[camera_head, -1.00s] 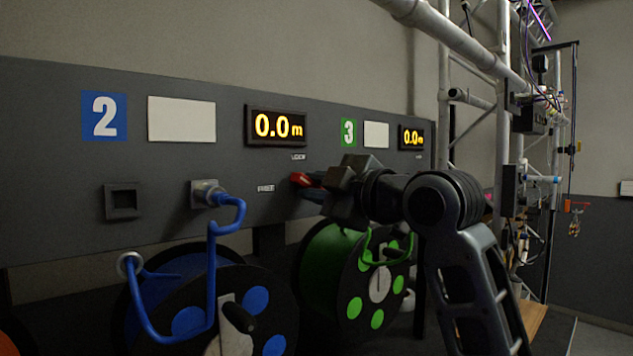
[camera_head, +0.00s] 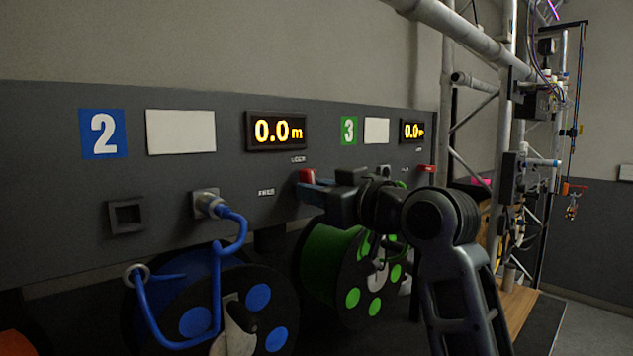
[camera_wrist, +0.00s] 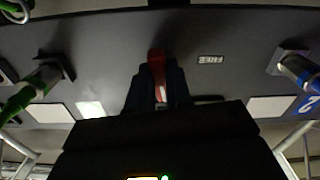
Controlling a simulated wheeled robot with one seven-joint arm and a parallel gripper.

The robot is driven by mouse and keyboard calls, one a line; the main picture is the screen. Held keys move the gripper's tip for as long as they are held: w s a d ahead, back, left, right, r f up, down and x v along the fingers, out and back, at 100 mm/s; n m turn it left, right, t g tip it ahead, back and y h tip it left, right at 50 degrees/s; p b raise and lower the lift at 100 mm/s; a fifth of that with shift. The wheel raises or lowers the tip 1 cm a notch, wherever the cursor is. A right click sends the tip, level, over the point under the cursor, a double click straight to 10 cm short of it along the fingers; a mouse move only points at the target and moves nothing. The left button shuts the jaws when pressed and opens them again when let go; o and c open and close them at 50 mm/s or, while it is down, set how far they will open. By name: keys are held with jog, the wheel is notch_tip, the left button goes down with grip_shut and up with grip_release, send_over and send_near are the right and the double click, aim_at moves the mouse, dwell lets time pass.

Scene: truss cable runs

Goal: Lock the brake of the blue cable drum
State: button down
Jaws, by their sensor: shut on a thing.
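The blue cable drum (camera_head: 275,282) stands at lower left, under the blue number 2 plate (camera_head: 103,134). A red brake lever (camera_head: 307,175) sticks out of the dark panel (camera_head: 60,200), right of the drum's plug and just under the LOCK label (camera_head: 298,160). The FREE label (camera_head: 266,192) is lower left of it. My gripper (camera_head: 318,190) reaches the lever from the right and is shut on it. In the wrist view the red lever (camera_wrist: 156,60) shows between my dark fingers (camera_wrist: 157,90); its pivot is hidden.
A blue cable (camera_head: 218,265) runs from its plug (camera_head: 207,204) to the drum. The green drum (camera_head: 335,260) stands close below my gripper. Another red lever (camera_head: 426,168) is further right. The truss (camera_head: 470,45) is at the right.

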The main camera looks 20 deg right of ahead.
jog(key=shift+f+m+p, duration=0.1)
jog(key=shift+m+p, duration=0.25)
jog(key=shift+m, duration=0.45)
jog(key=c, duration=1)
grip_release()
jog(key=shift+c, duration=0.2)
jog(key=b+v, duration=0.1)
jog(key=v, duration=0.6)
jog(key=shift+s+b, duration=0.35)
jog(key=shift+d, duration=0.1)
